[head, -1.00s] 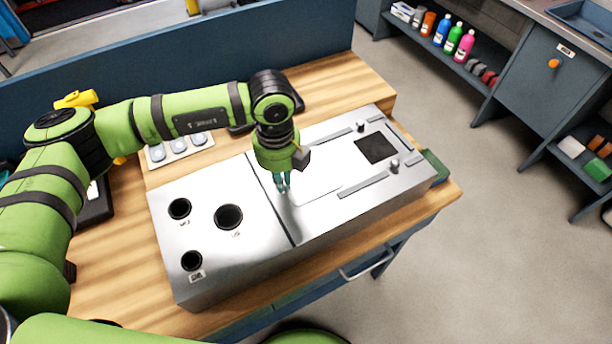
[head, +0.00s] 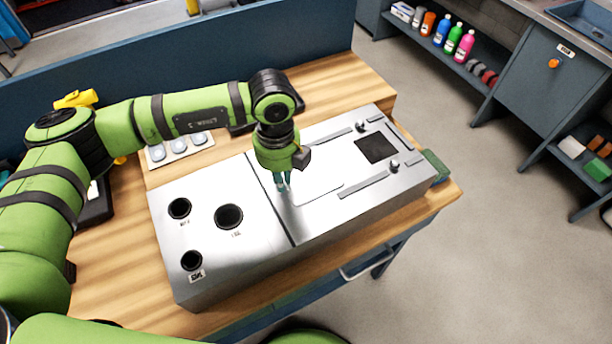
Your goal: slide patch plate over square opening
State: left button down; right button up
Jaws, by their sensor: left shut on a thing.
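The patch plate (head: 316,184) is a thin, bright sheet lying flat on the metal duct box (head: 255,262), left of the dark square opening (head: 376,149). Two guide rails, a far one (head: 328,139) and a near one (head: 363,185), run along the box top toward the opening. The opening is uncovered. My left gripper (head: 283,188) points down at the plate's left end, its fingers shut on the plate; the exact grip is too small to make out. A green arm part at the bottom edge is mine; my right gripper is not in view.
Round holes (head: 229,216) mark the box's left part. Two knobs (head: 394,165) stand beside the opening. A green block (head: 436,166) lies at the box's right end. A tray with round pieces (head: 179,149) sits behind the box. Wooden bench top (head: 110,262) is bare at left.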

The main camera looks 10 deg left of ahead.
aim_at(321, 172)
pick_arm(q)
jog(key=shift+d+f, duration=0.1)
jog(key=shift+d, duration=0.05)
jog(key=shift+w+d+b, duration=0.35)
jog(key=shift+d+b, duration=0.1)
jog(key=shift+d, duration=0.15)
jog(key=shift+w+d+b, duration=0.3)
jog(key=shift+d+b, duration=0.15)
jog(key=shift+d, duration=0.15)
jog(key=shift+d, duration=0.1)
jog(key=shift+w+d+b, duration=0.4)
jog(key=shift+d+b, duration=0.2)
jog(key=shift+w+d+b, duration=0.4)
jog(key=shift+d, duration=0.15)
jog(key=shift+d, duration=0.1)
jog(key=shift+w+d+b, duration=0.8)
jog(key=shift+d+b, duration=0.15)
jog(key=shift+d, duration=0.2)
jog(key=shift+w+d, duration=0.1)
